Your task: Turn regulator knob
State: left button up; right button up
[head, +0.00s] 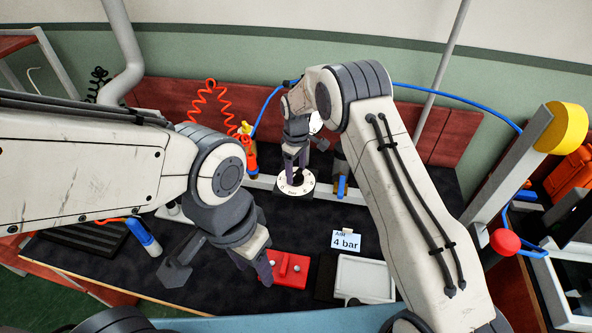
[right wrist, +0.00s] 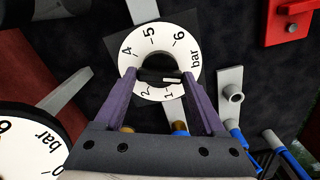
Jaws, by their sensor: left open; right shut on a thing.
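The regulator's white dial (head: 283,187) stands at the back of the bench. In the right wrist view the dial (right wrist: 147,46) carries printed numbers and "bar", with a black knob (right wrist: 157,75) at its centre. A short white mark shows on the knob's right part. My right gripper (head: 294,160) reaches down to the dial; in the right wrist view its purple fingers (right wrist: 160,78) are shut on the knob from both sides. My left gripper (head: 220,274) is open and empty over the front of the bench. A card (head: 346,241) reads "AIM 4 bar".
A red block (head: 289,268) and a white tray (head: 364,278) lie at the bench front. A blue-and-white tool (head: 145,238) is at the left. Blue hose (head: 455,92) runs behind my right arm. A second gauge (right wrist: 25,145) is beside the dial.

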aim_at(297, 173)
jog(key=o, duration=1.3)
jog(key=shift+r, duration=0.1)
notch_tip(297, 173, up, 10)
jog(key=shift+r+b, duration=0.2)
jog(key=shift+b, duration=0.7)
jog(key=shift+d, duration=0.1)
